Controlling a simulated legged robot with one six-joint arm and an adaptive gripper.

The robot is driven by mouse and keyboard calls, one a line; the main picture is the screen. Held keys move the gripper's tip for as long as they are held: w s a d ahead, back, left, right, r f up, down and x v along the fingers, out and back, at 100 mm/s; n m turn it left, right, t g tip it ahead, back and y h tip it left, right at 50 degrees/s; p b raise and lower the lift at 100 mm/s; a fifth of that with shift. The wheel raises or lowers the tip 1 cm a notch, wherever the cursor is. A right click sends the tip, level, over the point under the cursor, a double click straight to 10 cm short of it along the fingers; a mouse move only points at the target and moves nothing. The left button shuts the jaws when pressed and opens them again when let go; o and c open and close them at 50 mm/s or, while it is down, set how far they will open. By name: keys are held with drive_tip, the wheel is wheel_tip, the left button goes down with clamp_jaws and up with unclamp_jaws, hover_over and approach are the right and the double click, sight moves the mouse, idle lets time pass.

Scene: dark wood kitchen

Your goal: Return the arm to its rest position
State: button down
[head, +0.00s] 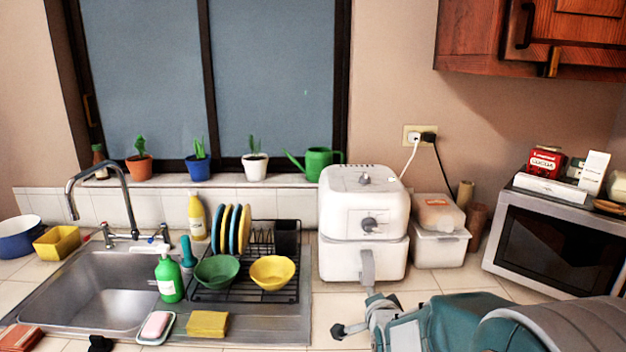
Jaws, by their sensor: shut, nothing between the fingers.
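My arm, teal and grey, reaches in from the lower right corner. My gripper (344,329) is at its left end, low in the picture, over the front of the counter. It is shut and holds nothing. Its tip shows as a small dark grey piece; the rest of the fingers is hard to make out. In the picture it is just below the white air fryer (352,220), close to the handle (367,268). I cannot tell whether it touches the handle. My arm hides the counter in front of the microwave.
A sink (105,285) is at left. A black dish rack (290,290) holds plates and two bowls. A green bottle (169,278), a pink soap (156,325) and a yellow sponge (207,324) are near its front. A microwave (555,250) stands at right, under a wooden cabinet (535,40).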

drive_tip(key=s+r+n+g, duration=0.2)
drive_tip(key=s+n+g, duration=0.1)
drive_tip(key=s, duration=0.7)
drive_tip(key=s+d+r+n+g, duration=0.1)
drive_tip(key=s+n, duration=0.4)
drive_tip(key=s, duration=0.6)
drive_tip(key=s+d+r+n+g, duration=0.1)
drive_tip(key=s+r+n+g, duration=0.2)
drive_tip(key=s, duration=0.7)
drive_tip(key=shift+s+r+n+g, duration=0.2)
drive_tip(key=shift+n+g, duration=0.7)
